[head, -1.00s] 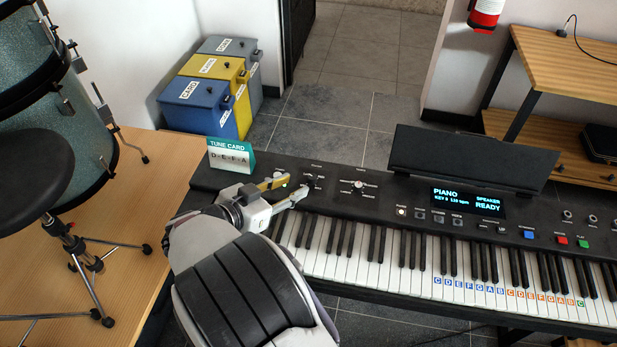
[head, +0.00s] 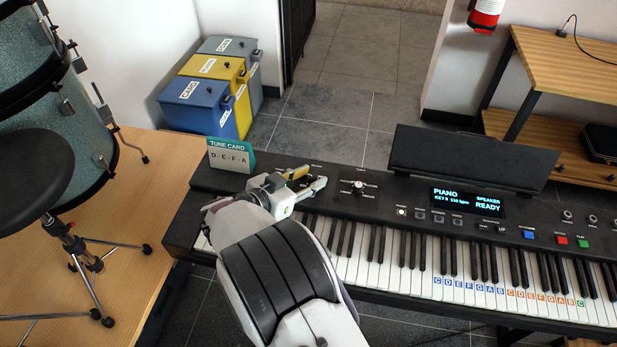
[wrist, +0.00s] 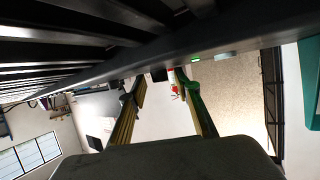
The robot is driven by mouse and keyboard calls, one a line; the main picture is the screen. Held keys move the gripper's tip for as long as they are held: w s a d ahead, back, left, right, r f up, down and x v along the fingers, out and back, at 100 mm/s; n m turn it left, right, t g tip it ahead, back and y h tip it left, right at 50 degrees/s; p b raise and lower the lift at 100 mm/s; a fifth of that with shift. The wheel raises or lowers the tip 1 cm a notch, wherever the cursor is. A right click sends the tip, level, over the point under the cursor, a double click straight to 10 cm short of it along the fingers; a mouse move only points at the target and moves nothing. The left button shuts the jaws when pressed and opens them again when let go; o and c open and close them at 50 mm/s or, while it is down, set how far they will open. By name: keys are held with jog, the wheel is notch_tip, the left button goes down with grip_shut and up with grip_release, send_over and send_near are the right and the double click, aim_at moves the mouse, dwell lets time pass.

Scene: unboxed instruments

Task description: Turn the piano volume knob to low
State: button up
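The black piano (head: 215,180) runs across the head view, with its knobs on the top panel. My gripper (head: 309,178) is low over the left part of that panel, where the volume knob sits. In the head view the gripper covers the volume knob. In the wrist view my gripper (wrist: 160,88) has its two fingers apart, with a small dark knob-like piece (wrist: 158,74) showing between the tips. I cannot tell whether either finger touches it. The knob's pointer setting is hidden.
Another knob (head: 358,187) is close to the right of my fingertips. The tune card (head: 231,157) stands at the panel's left end. A lit display (head: 468,202) reads PIANO and READY. A black music stand (head: 470,160) rises behind it.

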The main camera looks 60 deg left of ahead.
grip_shut()
jog(key=shift+a+r+m+t+h, duration=0.1)
jog(key=shift+a+m+t+h, duration=0.1)
jog(key=shift+m+h, duration=0.75)
jog(key=shift+a+m+t+h, duration=0.1)
jog(key=shift+m+t+h, duration=0.1)
jog(key=shift+m+h, duration=0.7)
grip_release()
jog(key=shift+d, duration=0.1)
jog(key=shift+s, duration=0.15)
jog(key=shift+v, duration=5.9)
